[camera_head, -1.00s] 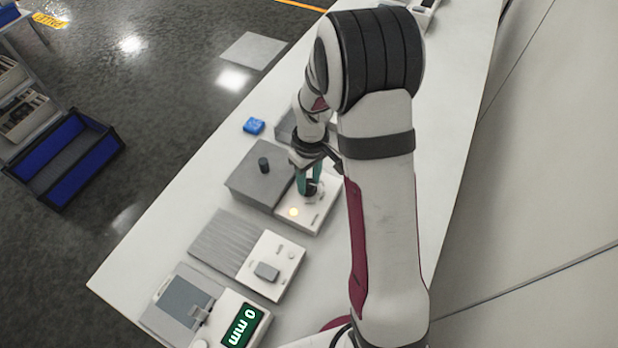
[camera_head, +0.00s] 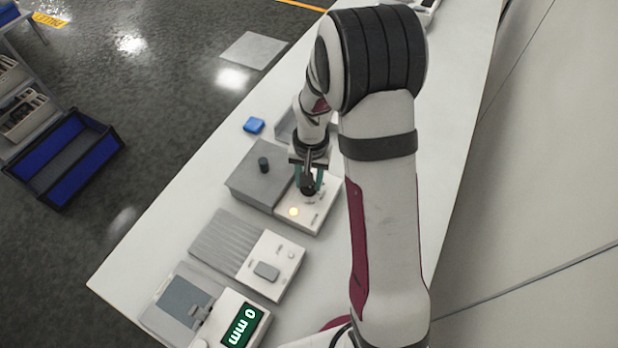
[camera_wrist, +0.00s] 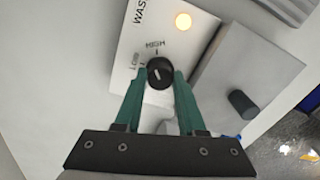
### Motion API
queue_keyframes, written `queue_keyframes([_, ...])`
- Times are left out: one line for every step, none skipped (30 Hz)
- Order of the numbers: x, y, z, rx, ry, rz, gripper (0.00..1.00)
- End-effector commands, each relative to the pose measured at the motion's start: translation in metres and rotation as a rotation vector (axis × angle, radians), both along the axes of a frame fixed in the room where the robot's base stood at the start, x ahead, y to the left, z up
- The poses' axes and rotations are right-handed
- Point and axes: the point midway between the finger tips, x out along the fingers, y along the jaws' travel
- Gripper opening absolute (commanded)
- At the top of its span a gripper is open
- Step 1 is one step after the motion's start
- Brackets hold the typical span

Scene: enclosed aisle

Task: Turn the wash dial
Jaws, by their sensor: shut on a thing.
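The wash dial (camera_wrist: 160,73) is a round black knob with a white pointer mark, on a white panel (camera_wrist: 120,35) lettered "WAS…", "LOW" and "HIGH" in the wrist view. The pointer's exact setting is hard to read. A yellow lamp (camera_wrist: 183,20) is lit on the panel, and it also shows in the head view (camera_head: 293,211). My gripper (camera_wrist: 160,75) has its green fingers shut on the dial, one on each side. In the head view my gripper (camera_head: 308,190) points down at the panel and largely hides the dial.
A grey box (camera_head: 258,178) with a dark knob (camera_head: 263,164) adjoins the panel. A ribbed device (camera_head: 225,240) and a device with a "0 mm" display (camera_head: 243,326) stand nearer. A blue block (camera_head: 254,125) lies beyond. The left table edge is mostly clear.

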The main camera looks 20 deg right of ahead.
Motion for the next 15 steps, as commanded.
queue_keyframes([0.0004, 0.0000, 0.0000, -0.001, -0.001, -0.029, 0.00])
queue_keyframes([0.0003, 0.0001, 0.0000, 0.000, -0.001, -0.048, 0.00])
queue_keyframes([0.0003, 0.0002, 0.0000, 0.000, -0.001, -0.074, 0.00])
queue_keyframes([0.0003, 0.0001, 0.0000, 0.000, 0.000, -0.093, 0.00])
queue_keyframes([0.0003, 0.0002, 0.0000, -0.001, -0.001, -0.109, 0.00])
queue_keyframes([0.0003, 0.0002, 0.0000, 0.000, 0.000, -0.130, 0.00])
queue_keyframes([0.0003, 0.0002, 0.0000, -0.001, -0.001, -0.144, 0.00])
queue_keyframes([0.0003, 0.0002, 0.0000, 0.000, -0.001, -0.158, 0.00])
queue_keyframes([0.0003, 0.0002, 0.0000, -0.001, -0.001, -0.174, 0.00])
queue_keyframes([0.0002, 0.0002, 0.0000, -0.001, -0.001, -0.185, 0.00])
queue_keyframes([0.0003, 0.0002, 0.0000, 0.000, -0.001, -0.195, 0.00])
queue_keyframes([0.0003, 0.0002, 0.0000, -0.001, -0.001, -0.207, 0.00])
queue_keyframes([0.0002, 0.0002, 0.0000, -0.001, -0.001, -0.215, 0.00])
queue_keyframes([0.0002, 0.0002, 0.0000, -0.001, -0.001, -0.221, 0.00])
queue_keyframes([0.0002, 0.0002, 0.0000, 0.000, -0.001, -0.229, 0.00])
